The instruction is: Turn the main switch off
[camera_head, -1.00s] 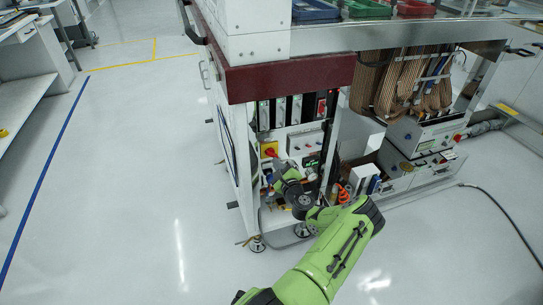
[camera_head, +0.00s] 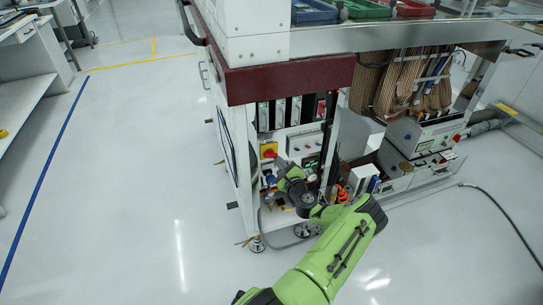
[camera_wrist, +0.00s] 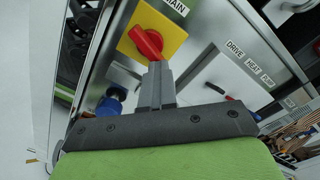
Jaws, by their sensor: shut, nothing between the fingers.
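The main switch (camera_wrist: 147,42) is a red rotary knob on a yellow square plate, under a label partly reading "MAIN". In the wrist view its handle lies diagonally, from upper left to lower right. In the head view the switch (camera_head: 269,152) is a small red and yellow spot inside the open front of the machine. My gripper (camera_wrist: 158,70) is shut and empty. Its fingertips are at the lower right end of the red handle and overlap it in the picture; I cannot tell whether they touch.
The panel (camera_wrist: 212,70) carries "DRIVE", "HEAT" and "PUMP" labels right of my fingers. The machine's frame post (camera_head: 240,165) stands left of my wrist. Open floor (camera_head: 140,200) lies to the left.

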